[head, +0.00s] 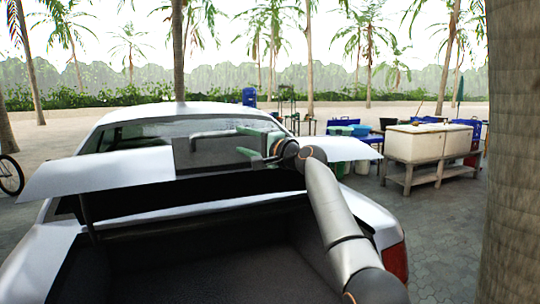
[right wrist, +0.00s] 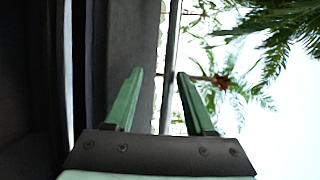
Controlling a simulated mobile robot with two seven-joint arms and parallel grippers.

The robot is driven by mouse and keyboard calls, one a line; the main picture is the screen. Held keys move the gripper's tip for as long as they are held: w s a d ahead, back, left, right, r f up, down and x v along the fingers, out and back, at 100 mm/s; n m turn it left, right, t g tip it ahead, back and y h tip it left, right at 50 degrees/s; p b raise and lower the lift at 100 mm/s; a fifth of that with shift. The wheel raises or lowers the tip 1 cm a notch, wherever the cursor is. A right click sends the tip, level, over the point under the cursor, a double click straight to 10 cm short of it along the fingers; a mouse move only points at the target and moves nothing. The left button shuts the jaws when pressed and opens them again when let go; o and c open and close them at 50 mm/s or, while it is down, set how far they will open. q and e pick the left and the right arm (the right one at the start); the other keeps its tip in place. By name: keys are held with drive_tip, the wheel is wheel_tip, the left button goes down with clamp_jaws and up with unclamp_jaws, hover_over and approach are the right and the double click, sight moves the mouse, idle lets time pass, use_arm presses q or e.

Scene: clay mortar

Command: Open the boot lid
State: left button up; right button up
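The white boot lid (head: 105,172) of the car stands raised in the head view, seen nearly edge-on across the rear window. Below it the dark boot space (head: 200,255) is exposed. My right arm reaches over the boot from the lower right. My right gripper (head: 248,142) has two green fingers spread apart near the lid's middle, in front of the rear window. In the right wrist view the fingers (right wrist: 158,85) are also apart, with a dark panel beside and behind the left one. I cannot tell whether they touch the lid. My left gripper is not in view.
A palm trunk (head: 514,150) fills the right edge. A white chest on a wooden stand (head: 415,145) and blue crates stand beyond the car at right. A bicycle wheel (head: 10,174) shows at far left. Paving right of the car is free.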

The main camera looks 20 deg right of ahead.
drive_tip(key=b+v, duration=0.3)
drive_tip(key=v, duration=0.7)
drive_tip(key=shift+s, duration=0.25)
drive_tip(key=shift+r, duration=0.1)
drive_tip(key=shift+c, duration=0.3)
